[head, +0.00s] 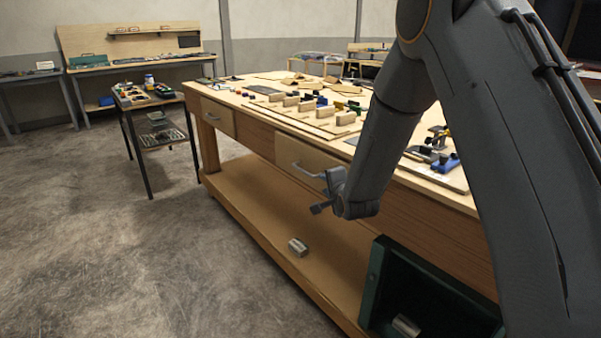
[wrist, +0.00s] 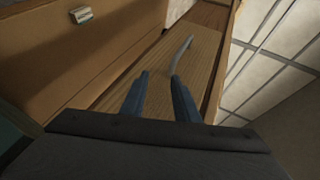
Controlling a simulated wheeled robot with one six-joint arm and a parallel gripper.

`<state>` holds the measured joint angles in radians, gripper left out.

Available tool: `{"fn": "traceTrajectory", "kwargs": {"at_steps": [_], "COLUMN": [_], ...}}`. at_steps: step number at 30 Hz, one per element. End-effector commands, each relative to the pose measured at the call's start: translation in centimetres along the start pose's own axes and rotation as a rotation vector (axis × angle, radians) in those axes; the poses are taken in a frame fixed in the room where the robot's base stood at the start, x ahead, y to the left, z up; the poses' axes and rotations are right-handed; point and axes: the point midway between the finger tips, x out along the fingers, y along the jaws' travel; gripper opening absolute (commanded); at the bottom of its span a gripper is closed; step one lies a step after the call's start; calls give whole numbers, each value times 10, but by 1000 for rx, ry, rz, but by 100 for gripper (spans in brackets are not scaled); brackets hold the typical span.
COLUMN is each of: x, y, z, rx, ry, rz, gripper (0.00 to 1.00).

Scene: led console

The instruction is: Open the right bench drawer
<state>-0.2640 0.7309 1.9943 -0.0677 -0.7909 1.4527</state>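The right bench drawer (head: 292,152) has a pale wood front and looks closed in the head view. Its grey bar handle (head: 306,172) is partly hidden by my gripper. My gripper (head: 325,192) is at the right end of this handle in the head view. In the wrist view the two dark blue fingers of my gripper (wrist: 159,76) are apart with nothing clearly between them. The curved handle (wrist: 181,52) runs down to the right fingertip there, over the drawer front (wrist: 203,55). I cannot tell whether they touch.
The workbench (head: 232,84) carries blocks and tools on top. A left drawer (head: 217,117) is in the same bench. A metal block (head: 298,247) lies on the lower shelf (head: 250,205), beside a dark green open bin (head: 372,285). The floor at left is clear.

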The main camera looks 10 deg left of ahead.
Motion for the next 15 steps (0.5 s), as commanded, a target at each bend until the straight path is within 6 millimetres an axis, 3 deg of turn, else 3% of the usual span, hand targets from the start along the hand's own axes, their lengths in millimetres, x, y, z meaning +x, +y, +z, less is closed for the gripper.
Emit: {"fn": "traceTrajectory", "kwargs": {"at_steps": [3,6,15], "x": [26,37,52], "y": [-9,-16,-27], "z": [23,37,50], "rx": [143,236,321], "ry": [-29,-57,-92], "rz": [-131,-212,-286], "gripper": [28,28,28]}}
